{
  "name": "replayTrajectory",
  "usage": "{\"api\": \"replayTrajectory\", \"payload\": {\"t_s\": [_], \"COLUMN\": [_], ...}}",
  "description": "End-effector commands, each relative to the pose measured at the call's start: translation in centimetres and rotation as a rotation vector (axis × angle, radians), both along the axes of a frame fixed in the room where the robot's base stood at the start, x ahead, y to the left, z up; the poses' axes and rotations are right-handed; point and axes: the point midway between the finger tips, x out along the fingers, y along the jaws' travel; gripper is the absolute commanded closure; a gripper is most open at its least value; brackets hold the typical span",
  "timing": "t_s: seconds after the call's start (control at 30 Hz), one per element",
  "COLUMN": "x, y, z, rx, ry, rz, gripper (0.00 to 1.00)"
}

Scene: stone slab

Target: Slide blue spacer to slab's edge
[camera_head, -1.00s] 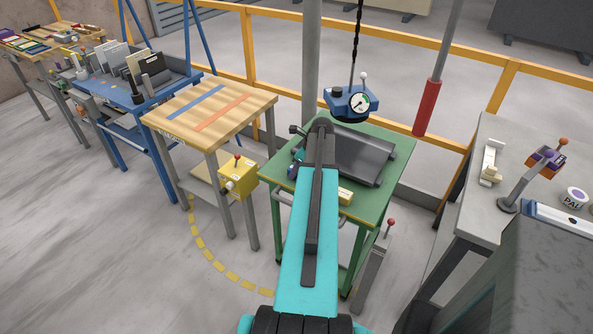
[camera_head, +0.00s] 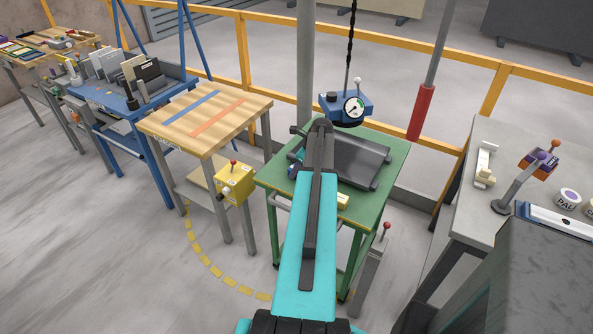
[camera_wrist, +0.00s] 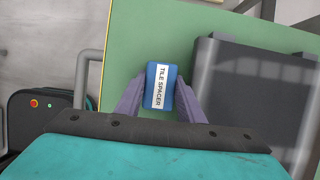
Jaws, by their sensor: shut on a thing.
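A blue spacer (camera_wrist: 151,86) with a white label reading "TILE SPACER" shows in the wrist view. It is between the two purple-grey fingers of my gripper (camera_wrist: 161,92), which is shut on it. The spacer is over the green tabletop (camera_wrist: 130,50), left of a dark grey raised piece (camera_wrist: 255,95); I cannot tell whether it touches the tabletop. The dark piece also shows in the head view (camera_head: 362,160), right of my arm; I cannot tell whether it is the slab.
A blue gauge box (camera_head: 346,106) hangs on a chain above the table's back. A yellow box (camera_head: 235,183) with a red-knobbed lever is at the left. A small yellow block (camera_head: 343,201) lies near the front edge. A grey workbench (camera_head: 500,160) stands to the right.

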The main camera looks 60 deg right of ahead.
Motion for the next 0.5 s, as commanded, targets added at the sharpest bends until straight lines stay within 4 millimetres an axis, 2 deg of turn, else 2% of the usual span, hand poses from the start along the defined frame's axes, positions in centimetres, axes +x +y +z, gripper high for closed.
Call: {"api": "replayTrajectory", "payload": {"t_s": [0.5], "x": [0.0], "y": [-1.8], "z": [0.0], "rx": [-0.002], "ry": [0.000], "rz": [-0.002], "gripper": [0.88]}}
